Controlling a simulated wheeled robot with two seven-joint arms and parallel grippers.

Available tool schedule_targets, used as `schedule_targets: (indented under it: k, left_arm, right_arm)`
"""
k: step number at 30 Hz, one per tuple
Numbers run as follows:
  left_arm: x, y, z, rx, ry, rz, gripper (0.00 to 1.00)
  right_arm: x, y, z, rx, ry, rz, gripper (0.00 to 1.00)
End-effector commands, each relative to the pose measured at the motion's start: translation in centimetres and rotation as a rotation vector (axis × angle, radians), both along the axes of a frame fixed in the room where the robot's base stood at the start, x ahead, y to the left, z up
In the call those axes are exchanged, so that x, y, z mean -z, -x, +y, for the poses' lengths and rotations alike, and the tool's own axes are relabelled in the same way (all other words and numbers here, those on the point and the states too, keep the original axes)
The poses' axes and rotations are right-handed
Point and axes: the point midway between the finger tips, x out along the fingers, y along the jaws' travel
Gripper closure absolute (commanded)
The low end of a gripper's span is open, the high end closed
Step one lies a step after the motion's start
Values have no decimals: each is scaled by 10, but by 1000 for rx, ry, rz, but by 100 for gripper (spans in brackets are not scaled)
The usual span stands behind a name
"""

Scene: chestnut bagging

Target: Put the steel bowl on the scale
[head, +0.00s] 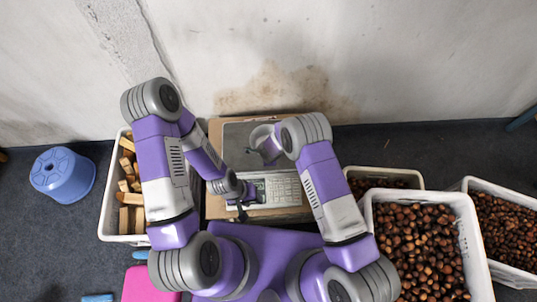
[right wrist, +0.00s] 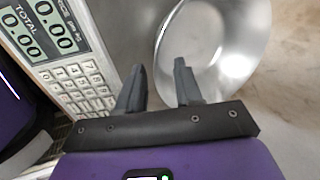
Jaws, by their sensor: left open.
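The steel bowl (head: 259,135) shows in the head view over the scale's plate, partly hidden by my right arm. In the right wrist view the shiny bowl (right wrist: 222,45) is large at the top, its near rim by my fingertips. The scale (head: 280,190) has a grey plate and a keypad with a display; its keypad (right wrist: 82,90) is at left in the wrist view. My right gripper (right wrist: 160,82) has its fingers spread, with the rim close to the gap; contact is unclear. My left gripper (head: 241,204) is open over the scale's front left, by the display.
The scale stands on a brown box (head: 217,209) near the wall. A white crate of wood blocks (head: 111,215) is at left, and a blue stool (head: 62,175) beyond it. White crates of chestnuts (head: 480,250) fill the right. A pink item (head: 146,285) lies at front left.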

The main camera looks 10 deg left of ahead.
Motion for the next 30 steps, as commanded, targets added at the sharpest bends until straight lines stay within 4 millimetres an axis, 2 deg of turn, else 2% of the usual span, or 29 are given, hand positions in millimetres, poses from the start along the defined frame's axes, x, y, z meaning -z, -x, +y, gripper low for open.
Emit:
schedule_targets:
  k: [1,3,12,17,23,26,30]
  left_arm:
    - [-7,0,0,0,0,0,57]
    - [-13,0,0,0,0,0,57]
    - [-30,0,0,0,0,0,57]
    - [-33,0,0,0,0,0,57]
    - [-33,0,0,0,0,0,57]
    - [-33,0,0,0,0,0,57]
    - [-33,0,0,0,0,0,57]
  right_arm:
    - [-15,3,-1,1,-3,0,65]
    - [-31,9,-2,1,-3,-1,65]
    - [-83,30,-5,-1,-2,-2,65]
    - [-94,35,-7,1,-1,-1,65]
    - [-95,37,-10,-8,4,2,65]
    - [-92,43,-30,-71,26,19,65]
    - [-85,73,-83,-304,73,74,65]
